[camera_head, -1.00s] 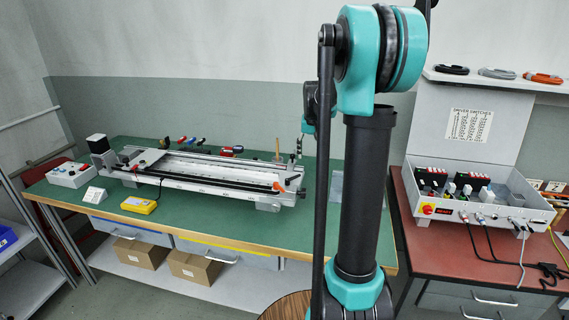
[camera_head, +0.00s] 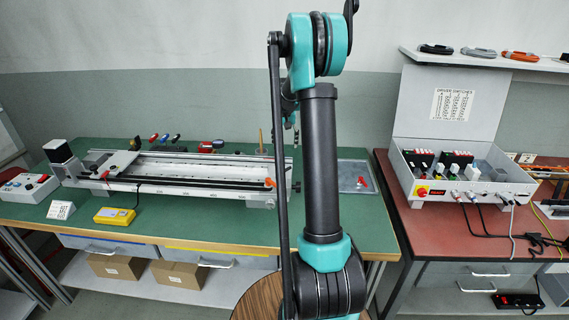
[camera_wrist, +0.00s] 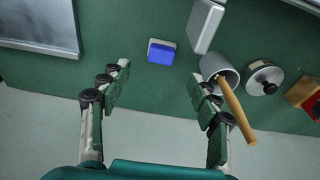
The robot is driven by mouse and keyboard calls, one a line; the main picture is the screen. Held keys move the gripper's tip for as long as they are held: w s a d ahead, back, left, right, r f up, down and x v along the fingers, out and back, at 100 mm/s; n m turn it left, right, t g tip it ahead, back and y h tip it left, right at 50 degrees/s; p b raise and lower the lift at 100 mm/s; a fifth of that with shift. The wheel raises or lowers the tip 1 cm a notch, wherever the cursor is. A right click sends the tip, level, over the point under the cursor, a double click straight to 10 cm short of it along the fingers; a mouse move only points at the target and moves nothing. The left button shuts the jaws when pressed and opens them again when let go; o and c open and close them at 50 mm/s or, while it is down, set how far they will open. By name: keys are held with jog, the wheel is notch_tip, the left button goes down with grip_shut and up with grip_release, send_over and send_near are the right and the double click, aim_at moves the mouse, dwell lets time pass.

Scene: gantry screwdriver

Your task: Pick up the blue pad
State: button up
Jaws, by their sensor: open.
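The blue pad (camera_wrist: 161,52), a small blue block with a pale grey edge, lies on the green bench top in the wrist view. My gripper (camera_wrist: 159,84) is open and empty. Its two fingers stand apart to the left and right, and the pad appears beyond the tips, roughly centred between them and not touching. I cannot make out the pad in the head view, where my arm covers part of the bench.
A grey cup (camera_wrist: 212,65) with a wooden handle (camera_wrist: 236,108) stands close by the right finger. A round metal part (camera_wrist: 264,78) is farther right. A grey tray (camera_wrist: 38,45) lies left of the pad. The long gantry (camera_head: 170,190) fills the bench's left part.

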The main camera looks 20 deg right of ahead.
jog(key=f, duration=0.2)
jog(key=w+f, duration=0.1)
jog(key=f, duration=0.5)
jog(key=shift+w+d, duration=0.15)
jog(key=shift+w, duration=0.1)
jog(key=c, duration=1.2)
